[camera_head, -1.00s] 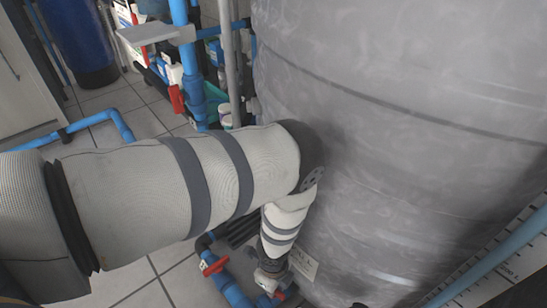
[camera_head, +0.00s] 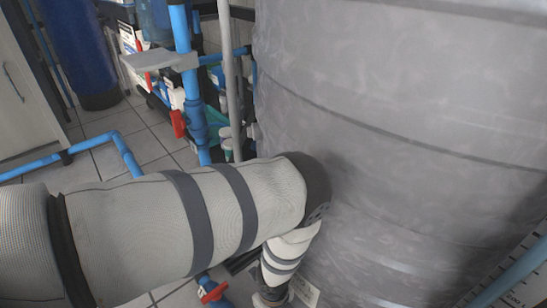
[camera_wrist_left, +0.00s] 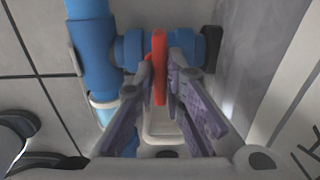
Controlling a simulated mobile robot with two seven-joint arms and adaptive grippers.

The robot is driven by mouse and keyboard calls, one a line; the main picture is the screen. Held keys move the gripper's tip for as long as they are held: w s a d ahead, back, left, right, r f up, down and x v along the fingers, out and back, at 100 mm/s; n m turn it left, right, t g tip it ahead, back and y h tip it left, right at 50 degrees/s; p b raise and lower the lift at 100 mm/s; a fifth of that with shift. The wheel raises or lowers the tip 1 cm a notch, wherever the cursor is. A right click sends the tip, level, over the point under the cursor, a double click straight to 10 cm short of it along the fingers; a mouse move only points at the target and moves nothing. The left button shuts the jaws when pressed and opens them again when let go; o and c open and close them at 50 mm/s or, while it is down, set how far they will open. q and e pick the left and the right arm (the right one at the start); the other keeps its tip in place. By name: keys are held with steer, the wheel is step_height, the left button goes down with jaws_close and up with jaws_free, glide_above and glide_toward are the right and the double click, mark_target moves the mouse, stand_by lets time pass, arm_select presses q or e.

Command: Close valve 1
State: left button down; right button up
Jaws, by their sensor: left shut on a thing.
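In the left wrist view a red valve handle (camera_wrist_left: 159,42) stands upright in the picture on a blue valve body and pipe (camera_wrist_left: 132,48). My left gripper (camera_wrist_left: 160,72) is shut on this red handle, with one finger on each side of it. In the head view my left arm reaches down beside the grey tank, and the gripper's fingers and the held handle are hidden below the bottom edge. Another red valve handle (camera_head: 211,291) shows at the bottom, left of my wrist. I see no number on either valve. My right gripper is not in view.
A large grey tank (camera_head: 420,120) fills the right side, close to my arm. Blue pipes (camera_head: 183,60) and a grey pipe (camera_head: 228,80) rise behind my arm, with a red handle (camera_head: 178,124). Tiled floor (camera_head: 95,170) is open at the left.

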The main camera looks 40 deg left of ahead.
arm_select(q)
steer(key=c, duration=1.7)
jaws_free()
steer(key=shift+o, duration=0.2)
step_height(320, 180, up, 12)
steer(key=shift+s, duration=0.1)
